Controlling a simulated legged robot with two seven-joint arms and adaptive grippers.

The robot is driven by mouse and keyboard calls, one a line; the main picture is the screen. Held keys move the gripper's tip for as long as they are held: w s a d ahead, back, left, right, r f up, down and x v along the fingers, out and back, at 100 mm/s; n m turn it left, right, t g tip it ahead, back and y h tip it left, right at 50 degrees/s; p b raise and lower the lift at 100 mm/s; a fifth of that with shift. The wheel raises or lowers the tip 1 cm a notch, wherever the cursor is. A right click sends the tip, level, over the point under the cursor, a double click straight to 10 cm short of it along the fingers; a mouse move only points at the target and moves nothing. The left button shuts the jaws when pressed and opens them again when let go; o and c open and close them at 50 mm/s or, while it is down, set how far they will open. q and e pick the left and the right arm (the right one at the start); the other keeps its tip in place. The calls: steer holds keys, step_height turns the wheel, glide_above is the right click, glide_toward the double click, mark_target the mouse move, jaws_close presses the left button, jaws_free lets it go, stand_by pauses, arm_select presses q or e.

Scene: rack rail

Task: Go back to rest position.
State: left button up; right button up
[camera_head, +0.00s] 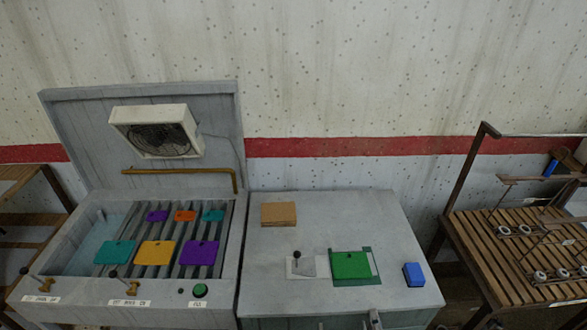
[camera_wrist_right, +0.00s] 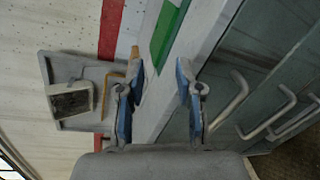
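My right gripper (camera_wrist_right: 160,75) shows in the right wrist view, its two blue-padded fingers apart with nothing between them. It is in front of the grey cabinet (camera_head: 290,215), and the cabinet's edge and glass-like front with metal handles (camera_wrist_right: 235,100) show beyond its fingers. In the head view I cannot clearly make out the right gripper. My left gripper is not in view. On the cabinet top lie a green plate (camera_head: 350,266), a brown stack (camera_head: 279,214) and a blue block (camera_head: 413,274). A strip of green (camera_wrist_right: 160,40) shows above the fingers in the right wrist view.
A grey open-lidded box (camera_head: 232,235) at the left holds several coloured plates on dark rails, with a fan (camera_head: 160,140) in its lid. A slatted wooden rack (camera_head: 490,270) with metal rods stands at the right. A dark gap separates it from the cabinet.

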steer(key=s+d+f+m+g+h, duration=0.2)
steer(key=s+f+m+g, duration=0.4)
steer(key=s+m, duration=0.45)
steer(key=s+a+f+m+g+y, duration=0.1)
steer(key=s+a+m+g, duration=0.2)
steer(key=s+m, duration=0.25)
steer(key=s+a+f+m+g+y, duration=0.1)
steer(key=s+a+f+m+g, duration=0.1)
steer(key=s+a+m+g, duration=0.25)
steer(key=s+d+f, duration=0.1)
steer(key=s+f, duration=0.1)
steer(key=f, duration=1.1)
steer(key=s+d+f, duration=0.1)
steer(key=s+f, duration=0.1)
steer(key=f, duration=1.1)
steer(key=s+d+f+g, duration=0.1)
steer(key=s+d+f, duration=0.2)
steer(key=s+f, duration=1.2)
steer(key=shift+s+d+f+g, duration=0.15)
steer(key=shift+s+g, duration=0.2)
steer(key=shift+s, duration=0.85)
steer(key=shift+n, duration=0.25)
